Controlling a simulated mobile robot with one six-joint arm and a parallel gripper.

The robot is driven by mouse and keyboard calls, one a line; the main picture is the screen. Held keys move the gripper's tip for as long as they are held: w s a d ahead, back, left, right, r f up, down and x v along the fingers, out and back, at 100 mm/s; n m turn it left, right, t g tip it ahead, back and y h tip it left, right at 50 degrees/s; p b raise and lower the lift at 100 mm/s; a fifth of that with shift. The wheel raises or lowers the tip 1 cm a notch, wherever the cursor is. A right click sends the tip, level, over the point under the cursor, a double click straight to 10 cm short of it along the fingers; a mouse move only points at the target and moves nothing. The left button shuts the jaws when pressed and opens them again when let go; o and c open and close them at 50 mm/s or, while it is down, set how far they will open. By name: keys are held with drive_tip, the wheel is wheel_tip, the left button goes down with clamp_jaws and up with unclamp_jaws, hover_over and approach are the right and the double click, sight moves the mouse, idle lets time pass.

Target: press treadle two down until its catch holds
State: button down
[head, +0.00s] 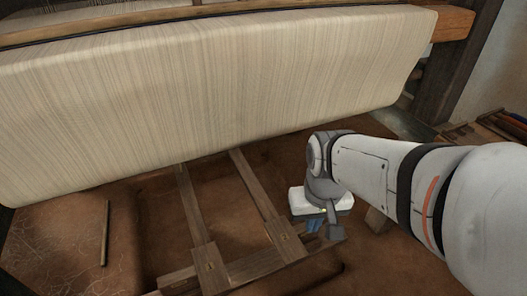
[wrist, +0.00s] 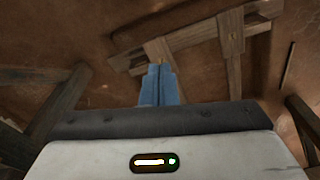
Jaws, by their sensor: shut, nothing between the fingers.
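Two wooden treadles run out from under the cloth, the left treadle (head: 190,205) and the right treadle (head: 256,195). Each has a thicker end block with a small brass-coloured mark; I cannot read a number on either. My gripper (head: 315,225) has blue fingers, shut and empty, pointing down just right of the right treadle's end in the head view. In the wrist view the closed fingers (wrist: 159,72) overlap the near end of the right treadle (wrist: 160,50), while the left treadle (wrist: 232,55) stands apart. Contact cannot be told. No catch can be made out.
A wooden crossbar (head: 180,281) lies by the treadle ends. The striped cloth (head: 200,90) hangs low above the treadles' far part. A thin stick (head: 105,232) lies on the brown earth floor at left. A wooden tray (head: 490,130) stands at far right.

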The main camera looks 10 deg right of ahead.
drive_tip(key=m+g+p, duration=0.1)
drive_tip(key=m+p, duration=1.1)
drive_tip(key=m, duration=2.1)
hover_over(285, 262)
wheel_tip(285, 262, down, 27)
drive_tip(key=shift+d, duration=0.1)
drive_tip(key=shift+f+b, duration=0.1)
drive_tip(key=shift+b, duration=0.2)
wheel_tip(285, 262, down, 14)
drive_tip(key=b, duration=1.4)
